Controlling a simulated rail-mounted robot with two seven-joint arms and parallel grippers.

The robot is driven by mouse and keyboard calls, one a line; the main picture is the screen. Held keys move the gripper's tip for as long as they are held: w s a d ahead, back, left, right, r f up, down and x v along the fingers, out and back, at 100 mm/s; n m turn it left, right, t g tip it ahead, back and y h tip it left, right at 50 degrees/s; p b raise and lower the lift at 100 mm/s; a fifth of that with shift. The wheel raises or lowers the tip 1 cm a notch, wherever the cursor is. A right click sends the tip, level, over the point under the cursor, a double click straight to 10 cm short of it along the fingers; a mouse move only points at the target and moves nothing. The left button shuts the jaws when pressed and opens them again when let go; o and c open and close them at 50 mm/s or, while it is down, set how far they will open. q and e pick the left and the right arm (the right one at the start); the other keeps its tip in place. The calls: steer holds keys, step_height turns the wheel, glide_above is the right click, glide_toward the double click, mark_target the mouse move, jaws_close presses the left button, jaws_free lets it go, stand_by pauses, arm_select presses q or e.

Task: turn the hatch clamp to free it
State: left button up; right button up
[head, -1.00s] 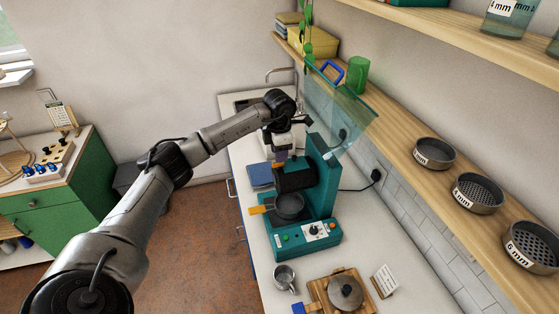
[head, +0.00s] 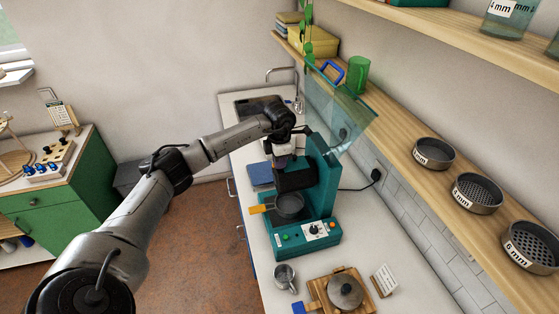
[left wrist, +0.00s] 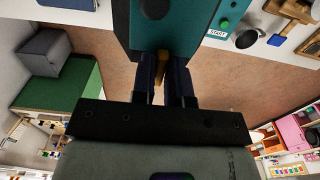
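The teal machine (head: 322,180) stands on the counter, with a black drum-like part (head: 290,181) on its near side. My left gripper (head: 283,161) is at the upper left of this part, pointing down. In the left wrist view its two dark fingers (left wrist: 162,75) stand close on both sides of a narrow orange-yellow piece (left wrist: 161,66), which fills the gap; it looks like the hatch clamp's lever. The teal body (left wrist: 190,25) lies just beyond the fingertips. The clamp's base is hidden by my gripper. My right gripper is in no view.
A dark pan (head: 290,206) with an orange handle (head: 261,209) sits low in the machine. A clear tilted panel (head: 343,112) rises above it. A shelf (head: 400,130) runs along the right wall.

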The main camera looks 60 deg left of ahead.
arm_select(q)
jaws_close()
steer(key=shift+n, duration=0.3)
steer(key=n+p, duration=0.1)
steer(key=n, duration=0.2)
steer(key=shift+a+r+p, duration=0.1)
steer(key=shift+r+p, duration=0.05)
steer(key=shift+p, duration=0.2)
steer(key=n+p, duration=0.1)
steer(key=n, duration=0.3)
steer(key=shift+n+p, duration=0.3)
steer(key=n+p, duration=0.2)
steer(key=n, duration=0.3)
steer(key=shift+a, duration=0.1)
steer(key=shift+s+n+p, duration=0.1)
steer(key=shift+n+p, duration=0.55)
steer(key=shift+n, duration=1.85)
